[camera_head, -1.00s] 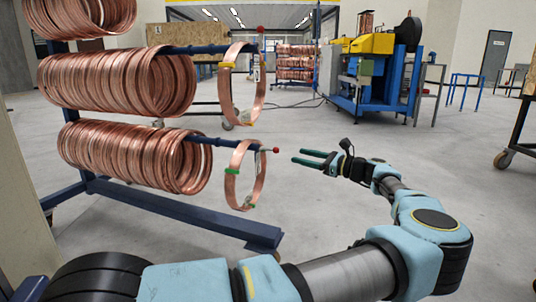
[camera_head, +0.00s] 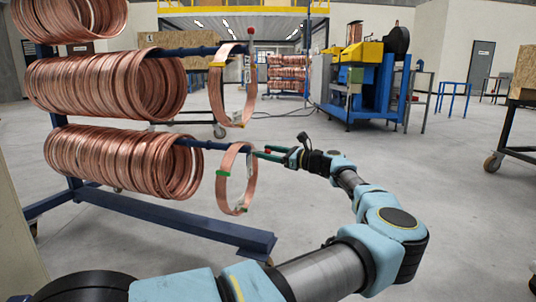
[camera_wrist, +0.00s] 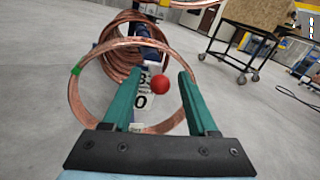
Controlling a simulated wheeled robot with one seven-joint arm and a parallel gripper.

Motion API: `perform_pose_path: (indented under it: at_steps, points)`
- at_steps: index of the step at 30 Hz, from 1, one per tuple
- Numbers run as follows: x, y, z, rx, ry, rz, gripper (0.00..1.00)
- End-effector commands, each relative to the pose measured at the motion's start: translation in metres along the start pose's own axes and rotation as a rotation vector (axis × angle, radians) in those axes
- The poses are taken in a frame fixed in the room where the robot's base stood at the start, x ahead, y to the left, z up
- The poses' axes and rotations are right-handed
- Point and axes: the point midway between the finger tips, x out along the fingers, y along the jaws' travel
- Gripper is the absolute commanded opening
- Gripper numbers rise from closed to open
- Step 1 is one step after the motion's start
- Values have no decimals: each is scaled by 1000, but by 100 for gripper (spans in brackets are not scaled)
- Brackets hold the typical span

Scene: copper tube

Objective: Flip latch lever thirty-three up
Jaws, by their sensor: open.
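The latch lever shows as a red ball (camera_head: 268,149) at the end of the lower rack bar. In the wrist view the same red ball (camera_wrist: 160,84) appears between my green fingers, in front of the bar end. The lever's thin stem points outward from the bar, not upright, in the earlier head view; now it is mostly hidden. My gripper (camera_head: 263,154) is open at the lever. Its spread fingers also show in the wrist view (camera_wrist: 156,84). Whether they touch the ball I cannot tell. A white tag (camera_wrist: 145,100) with dark characters, partly hidden, sits behind the ball.
A copper ring (camera_head: 222,190) with green tape hangs on the bar's end beside my fingers. Copper coils (camera_head: 120,160) fill the rest of the bar. The upper bar ends in another red ball (camera_head: 251,30), standing upright.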

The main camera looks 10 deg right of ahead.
Motion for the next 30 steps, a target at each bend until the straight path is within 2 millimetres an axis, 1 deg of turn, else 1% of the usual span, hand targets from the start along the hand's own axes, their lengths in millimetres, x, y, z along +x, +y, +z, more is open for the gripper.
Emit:
perform_pose_path:
  at_steps: [1, 2, 16, 25, 30]
  points:
    - [0, 0, 0, 0, 0, 0, 57]
    - [0, 0, 0, 0, 0, 0, 53]
    - [0, 0, 0, 0, 0, -2, 0]
    - [-1, -1, 0, -1, 2, -4, 0]
    - [-1, -2, 4, -5, 21, -1, 0]
